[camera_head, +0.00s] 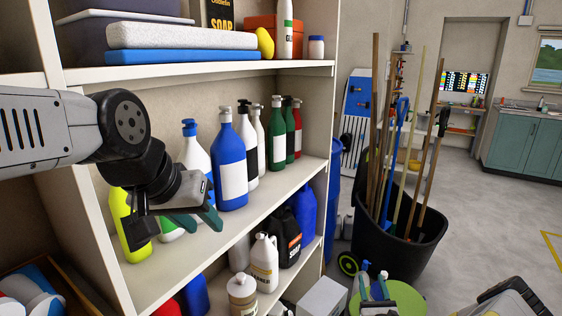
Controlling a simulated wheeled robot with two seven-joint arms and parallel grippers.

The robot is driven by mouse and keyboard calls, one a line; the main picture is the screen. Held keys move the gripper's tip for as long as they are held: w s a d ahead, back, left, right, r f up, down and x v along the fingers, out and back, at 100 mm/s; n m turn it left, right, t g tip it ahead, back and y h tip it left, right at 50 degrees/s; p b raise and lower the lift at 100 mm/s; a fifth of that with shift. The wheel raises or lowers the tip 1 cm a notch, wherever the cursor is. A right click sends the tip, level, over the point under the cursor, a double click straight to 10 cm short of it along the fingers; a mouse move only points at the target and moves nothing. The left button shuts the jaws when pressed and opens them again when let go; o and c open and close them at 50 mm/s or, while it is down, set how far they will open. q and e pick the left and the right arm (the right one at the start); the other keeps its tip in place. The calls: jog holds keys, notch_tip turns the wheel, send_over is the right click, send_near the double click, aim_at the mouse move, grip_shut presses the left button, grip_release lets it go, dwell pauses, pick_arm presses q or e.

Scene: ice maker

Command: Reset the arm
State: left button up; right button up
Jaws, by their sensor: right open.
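My left gripper (205,225) reaches in from the left in front of the middle shelf. Its teal fingertips look apart, with nothing seen between them. It covers part of a white bottle with a green patch (170,234) behind it; whether they touch is unclear. Most of the right arm is out of view.
The shelf unit (248,209) holds several bottles, including a blue pump bottle (229,165) and a yellow-green one (130,232) close to my left arm. A black bin (405,255) with long wooden handles stands right of it. Open floor (490,225) lies further right.

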jog(key=s+a+r+n+g+y, duration=0.1)
jog(key=a+r+n+g+y, duration=0.5)
jog(key=a+r+n+y, duration=0.5)
jog(key=s+a+r+n+g+y, duration=0.1)
jog(key=a+r+n+g+y, duration=0.55)
jog(key=r, duration=0.65)
jog(key=s+a+r+n+g+h, duration=0.4)
jog(key=s+r+n, duration=0.1)
jog(key=s+n, duration=0.25)
jog(key=s+a+r+n+g+h, duration=0.35)
jog(key=s+r+n, duration=0.25)
jog(key=s, duration=0.3)
jog(key=s+d+r+n+t+h, duration=0.5)
jog(key=s+d+r+t+h, duration=0.1)
jog(key=s+d+r, duration=0.1)
jog(key=shift+s+d+r+h, duration=0.2)
jog(key=shift+d+r+h, duration=0.2)
jog(key=shift+d+r, duration=0.4)
